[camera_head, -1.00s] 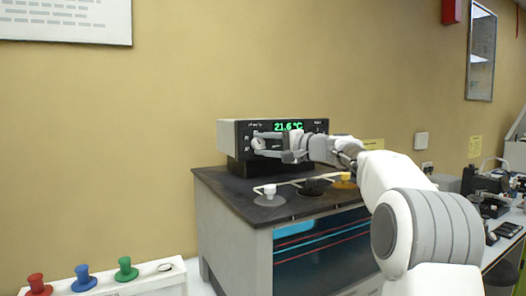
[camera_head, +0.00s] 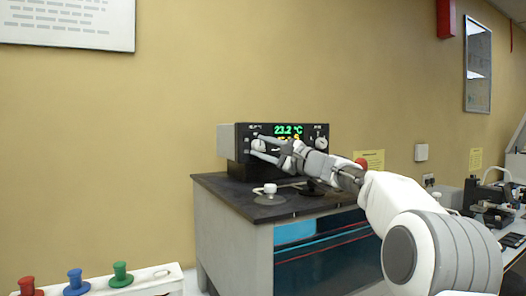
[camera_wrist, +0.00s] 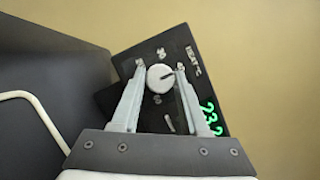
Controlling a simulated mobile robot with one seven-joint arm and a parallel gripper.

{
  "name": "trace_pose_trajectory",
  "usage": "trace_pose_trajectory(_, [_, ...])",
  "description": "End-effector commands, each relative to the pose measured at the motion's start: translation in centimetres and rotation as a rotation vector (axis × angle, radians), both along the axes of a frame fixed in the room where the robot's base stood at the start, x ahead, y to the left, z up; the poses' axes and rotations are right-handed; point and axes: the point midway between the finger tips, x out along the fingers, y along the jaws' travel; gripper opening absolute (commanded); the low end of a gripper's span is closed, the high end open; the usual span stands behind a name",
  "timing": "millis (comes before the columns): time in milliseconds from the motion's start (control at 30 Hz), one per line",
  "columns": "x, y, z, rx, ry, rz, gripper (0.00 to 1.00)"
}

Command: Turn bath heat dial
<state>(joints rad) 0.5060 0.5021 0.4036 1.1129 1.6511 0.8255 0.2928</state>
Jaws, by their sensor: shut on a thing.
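The bath heat dial (camera_head: 258,144) is a round white knob on the left of a black control panel (camera_head: 243,152). In the wrist view the dial (camera_wrist: 159,78) has a dark pointer mark aimed to the upper right. My gripper (camera_head: 256,147) is shut on the dial, with a finger on either side of it; the fingertips (camera_wrist: 160,68) also show in the wrist view. The green display (camera_head: 288,129) reads 23.2 °C, with a yellow line partly hidden below it. A second white knob (camera_head: 321,142) is at the panel's right.
The panel's box stands on the dark lid of a bath cabinet (camera_head: 212,185) with a blue interior. A white-capped stopper (camera_head: 270,189) sits on the lid. Red, blue and green knobs (camera_head: 75,282) stand at the lower left. Lab equipment (camera_head: 490,200) is at the right.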

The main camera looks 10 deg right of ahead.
Motion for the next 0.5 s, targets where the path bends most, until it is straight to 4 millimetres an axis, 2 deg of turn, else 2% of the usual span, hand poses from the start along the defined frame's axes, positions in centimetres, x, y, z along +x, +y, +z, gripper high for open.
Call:
trace_pose_trajectory(400, [0.0,-0.02,0.07,0.006,0.002,-0.001,0.0])
trace_pose_trajectory(433, [0.0,-0.02,0.07,0.006,0.002,-0.001,0.48])
trace_pose_trajectory(500, [0.0,-0.02,0.07,0.005,0.001,-0.001,0.6])
